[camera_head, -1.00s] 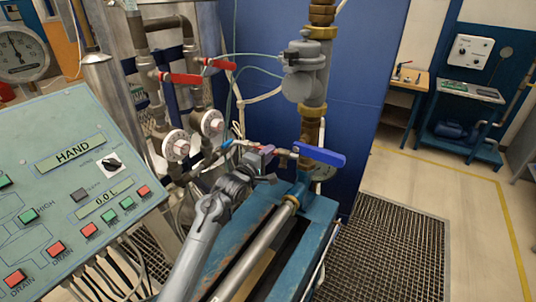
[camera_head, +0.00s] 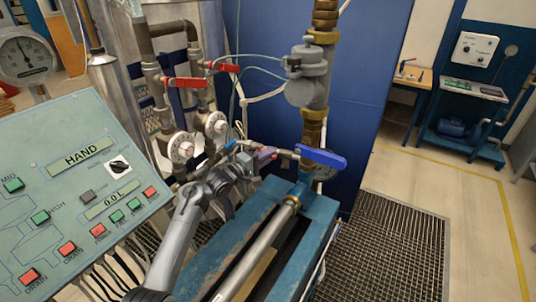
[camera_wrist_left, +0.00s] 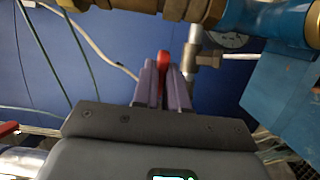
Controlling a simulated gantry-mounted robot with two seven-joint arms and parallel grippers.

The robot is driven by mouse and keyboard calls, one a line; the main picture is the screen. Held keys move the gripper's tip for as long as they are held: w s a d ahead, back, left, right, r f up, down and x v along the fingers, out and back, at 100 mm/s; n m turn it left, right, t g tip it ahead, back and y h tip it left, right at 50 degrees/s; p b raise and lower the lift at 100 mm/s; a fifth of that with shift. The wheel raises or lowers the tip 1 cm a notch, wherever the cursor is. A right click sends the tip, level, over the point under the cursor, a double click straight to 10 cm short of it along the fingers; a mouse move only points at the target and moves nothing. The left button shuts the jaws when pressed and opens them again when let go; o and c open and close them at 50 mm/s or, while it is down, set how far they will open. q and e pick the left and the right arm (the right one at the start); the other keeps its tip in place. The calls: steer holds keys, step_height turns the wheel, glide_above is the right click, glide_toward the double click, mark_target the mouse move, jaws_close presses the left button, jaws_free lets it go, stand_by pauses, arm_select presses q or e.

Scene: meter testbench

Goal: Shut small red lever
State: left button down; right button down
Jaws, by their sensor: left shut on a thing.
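My left gripper (camera_head: 266,153) is at the small valve on the pipework, just left of the blue lever (camera_head: 321,157) in the head view. In the left wrist view its two purple fingers (camera_wrist_left: 162,80) are closed around the small red lever (camera_wrist_left: 164,61), whose rounded red end shows between and beyond the fingertips. The rest of the lever is hidden by the fingers. Beyond it, a brassy valve fitting (camera_wrist_left: 205,60) joins a thin pipe. In the head view the fingers and hand largely hide the small lever. My right gripper is not in view.
Two larger red levers (camera_head: 184,82) (camera_head: 226,67) sit on the pipes at the back left. A control panel (camera_head: 75,200) fills the left front. A vertical pipe with a grey meter (camera_head: 306,75) stands behind the blue bench frame (camera_head: 318,207). Open floor grating (camera_head: 395,245) lies right.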

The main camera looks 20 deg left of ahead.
arm_select(q)
steer(key=c, duration=1.2)
jaws_free()
steer(key=shift+o, duration=0.2)
steer(key=shift+w+d+f+y, duration=0.1)
steer(key=shift+y, duration=0.2)
